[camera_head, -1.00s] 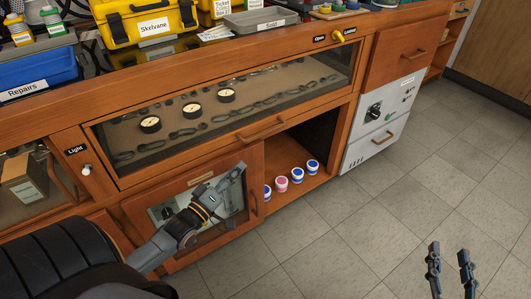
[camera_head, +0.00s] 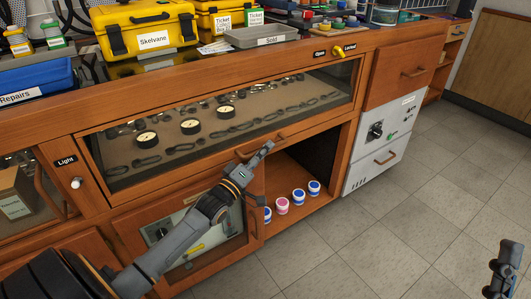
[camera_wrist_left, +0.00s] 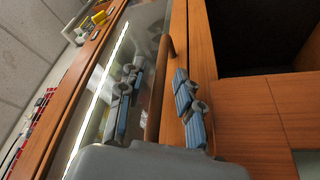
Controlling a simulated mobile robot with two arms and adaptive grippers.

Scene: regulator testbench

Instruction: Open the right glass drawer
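The right glass drawer (camera_head: 215,122) is shut in the wooden bench, with gauges and dark tools behind its glass. Its wooden handle (camera_head: 276,138) is on the front rail. My left gripper (camera_head: 264,150) is at the left part of this handle. In the left wrist view, the handle (camera_wrist_left: 160,88) lies between my left gripper's (camera_wrist_left: 158,98) two spread fingers; contact is not clear. A yellow latch knob (camera_head: 338,54) sits between the labels Open and Latched. My right gripper (camera_head: 505,267) is partly cut off at the lower right, away from the bench.
Below the drawer are a cabinet door (camera_head: 195,238) with a window and an open shelf holding several small jars (camera_head: 298,196). A grey panel unit (camera_head: 383,148) stands to the right. Boxes, such as a yellow case (camera_head: 145,28), crowd the benchtop. The floor in front is clear.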

